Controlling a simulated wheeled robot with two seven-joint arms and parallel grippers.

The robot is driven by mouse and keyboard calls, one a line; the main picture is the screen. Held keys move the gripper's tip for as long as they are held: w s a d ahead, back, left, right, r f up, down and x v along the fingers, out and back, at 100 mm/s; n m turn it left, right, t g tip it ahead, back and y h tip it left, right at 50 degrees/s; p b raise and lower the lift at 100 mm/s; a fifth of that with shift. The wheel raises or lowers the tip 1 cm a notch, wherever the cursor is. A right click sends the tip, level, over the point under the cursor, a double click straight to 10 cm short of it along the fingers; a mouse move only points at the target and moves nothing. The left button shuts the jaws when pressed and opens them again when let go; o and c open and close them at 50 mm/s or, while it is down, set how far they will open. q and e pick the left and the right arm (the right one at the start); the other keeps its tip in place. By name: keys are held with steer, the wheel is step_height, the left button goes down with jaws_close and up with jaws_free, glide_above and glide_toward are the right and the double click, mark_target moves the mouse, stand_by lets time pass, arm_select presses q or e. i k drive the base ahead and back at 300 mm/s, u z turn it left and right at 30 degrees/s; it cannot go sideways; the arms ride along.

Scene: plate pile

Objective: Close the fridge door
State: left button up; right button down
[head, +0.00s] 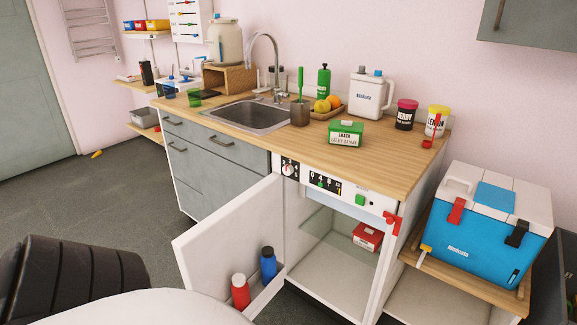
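The small fridge (326,277) is built in under the right end of the wooden counter. Its white door (222,238) stands wide open, swung out to the left on its left edge, with its inner side showing. A red bottle (240,292) and a blue bottle (268,265) stand in the door's lower rack (266,296). A red box (367,237) lies inside the fridge at the back right. A red latch piece (392,222) sits at the upper right front corner of the fridge. Neither of my grippers is in view.
A blue cooler (478,240) stands on a low wooden shelf right of the fridge. A black ribbed shape (75,285) and a white rounded surface (150,308) fill the lower left, near the door.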

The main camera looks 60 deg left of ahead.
mark_target(230, 240)
steer(key=z, duration=2.05)
steer(key=k, duration=2.95)
steer(key=u, duration=2.2)
steer(key=i, duration=0.8)
steer(key=z, duration=0.15)
